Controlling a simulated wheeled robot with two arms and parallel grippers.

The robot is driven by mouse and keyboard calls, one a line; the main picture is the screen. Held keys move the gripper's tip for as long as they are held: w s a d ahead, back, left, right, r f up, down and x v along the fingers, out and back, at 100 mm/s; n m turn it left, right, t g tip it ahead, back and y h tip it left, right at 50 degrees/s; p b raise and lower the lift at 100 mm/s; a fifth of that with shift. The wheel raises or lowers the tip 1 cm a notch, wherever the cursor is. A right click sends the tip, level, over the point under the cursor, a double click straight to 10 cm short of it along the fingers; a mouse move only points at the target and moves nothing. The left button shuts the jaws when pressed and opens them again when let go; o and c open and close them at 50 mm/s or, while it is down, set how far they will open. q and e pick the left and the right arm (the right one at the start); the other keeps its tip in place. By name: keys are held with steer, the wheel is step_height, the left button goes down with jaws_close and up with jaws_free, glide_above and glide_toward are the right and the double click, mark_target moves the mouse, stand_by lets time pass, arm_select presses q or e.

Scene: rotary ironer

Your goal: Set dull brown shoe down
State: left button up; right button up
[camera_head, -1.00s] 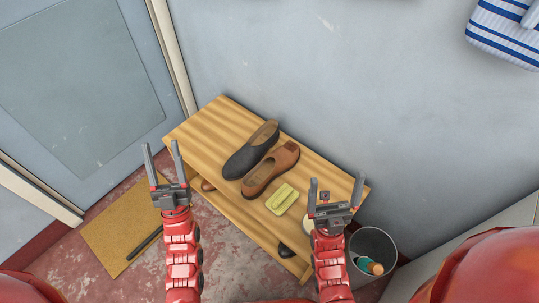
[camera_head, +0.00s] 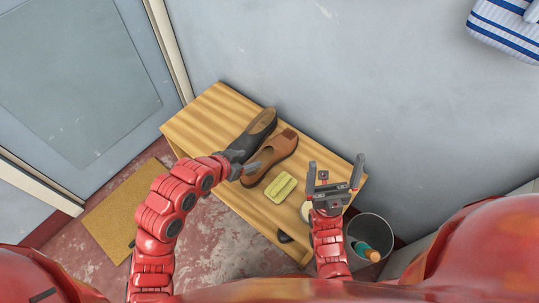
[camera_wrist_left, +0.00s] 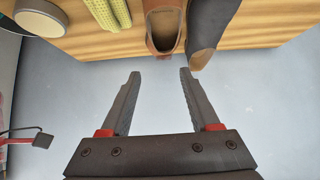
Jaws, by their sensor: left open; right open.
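The dull brown shoe (camera_head: 262,165) lies on the wooden bench (camera_head: 205,112), beside a dark grey shoe (camera_head: 253,135). My left gripper (camera_head: 252,162) is by the near ends of the two shoes. In the left wrist view, its fingers (camera_wrist_left: 160,74) are apart with nothing between them; the brown shoe (camera_wrist_left: 163,38) and dark shoe (camera_wrist_left: 208,22) appear just beyond the tips. Whether a finger touches a shoe I cannot tell. My right gripper (camera_head: 336,172) is open and empty over the bench's right end.
A bin (camera_head: 381,227) holding a bottle stands right of the bench. A mat (camera_head: 115,212) lies left.

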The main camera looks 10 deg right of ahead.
mark_target(273, 158)
arm_select(q)
steer(key=x, duration=0.4)
steer(key=b+x, duration=0.1)
steer(key=x, duration=0.3)
steer(key=s+b+x, duration=0.1)
steer(key=x, duration=0.2)
steer(key=shift+w+d+f, duration=0.2)
steer(key=shift+d+f, duration=0.05)
steer(key=shift+f, duration=0.45)
steer(key=shift+g, duration=0.3)
steer(key=x, duration=0.2)
steer(key=b+x, duration=0.1)
steer(key=x, duration=0.1)
steer(key=shift+s+d+f, duration=0.15)
steer(key=shift+d+f, duration=0.05)
steer(key=shift+d, duration=0.1)
steer(key=shift+w+d+f, duration=0.25)
steer(key=shift+w+f, duration=0.05)
jaws_close()
steer(key=shift+a, duration=0.1)
